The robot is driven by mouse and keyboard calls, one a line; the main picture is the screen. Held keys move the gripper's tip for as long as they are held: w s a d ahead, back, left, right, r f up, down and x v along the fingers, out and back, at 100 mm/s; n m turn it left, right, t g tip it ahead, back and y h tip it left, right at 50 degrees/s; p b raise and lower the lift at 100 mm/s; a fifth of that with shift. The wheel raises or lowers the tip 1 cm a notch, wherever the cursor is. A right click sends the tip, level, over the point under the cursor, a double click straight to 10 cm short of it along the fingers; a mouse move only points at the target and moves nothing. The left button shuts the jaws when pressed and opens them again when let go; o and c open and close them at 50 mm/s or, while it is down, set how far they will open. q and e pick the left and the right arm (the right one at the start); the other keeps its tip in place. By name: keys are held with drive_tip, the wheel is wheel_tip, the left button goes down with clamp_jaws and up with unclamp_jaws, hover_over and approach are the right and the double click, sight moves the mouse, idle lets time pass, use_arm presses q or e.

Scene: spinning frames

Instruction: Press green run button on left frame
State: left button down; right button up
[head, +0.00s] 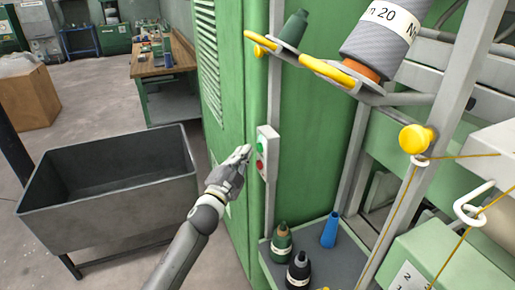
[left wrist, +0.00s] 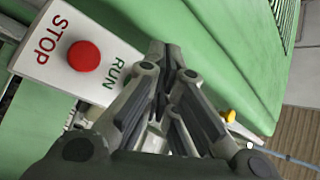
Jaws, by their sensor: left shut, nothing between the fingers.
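A light grey control box (head: 268,153) is fixed on the edge of the green frame (head: 231,120). It carries a green button (head: 261,146) above a red button (head: 260,165). My right gripper is not in view.
A dark grey bin (head: 110,190) stands left of my left arm. A shelf (head: 312,262) below the box holds dark bobbins (head: 299,270) and a blue cone (head: 330,231). A large yarn spool (head: 380,35) and yellow knob (head: 415,139) are at right. A wooden workbench (head: 160,62) stands behind.

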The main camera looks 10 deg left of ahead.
use_arm(q)
drive_tip(key=s+a, duration=0.1)
drive_tip(key=s+a+p, duration=0.1)
drive_tip(key=a, duration=0.2)
drive_tip(key=shift+s+a, duration=0.1)
drive_tip(key=shift+s, duration=0.3)
drive_tip(key=shift+f, duration=0.1)
idle(0.3)
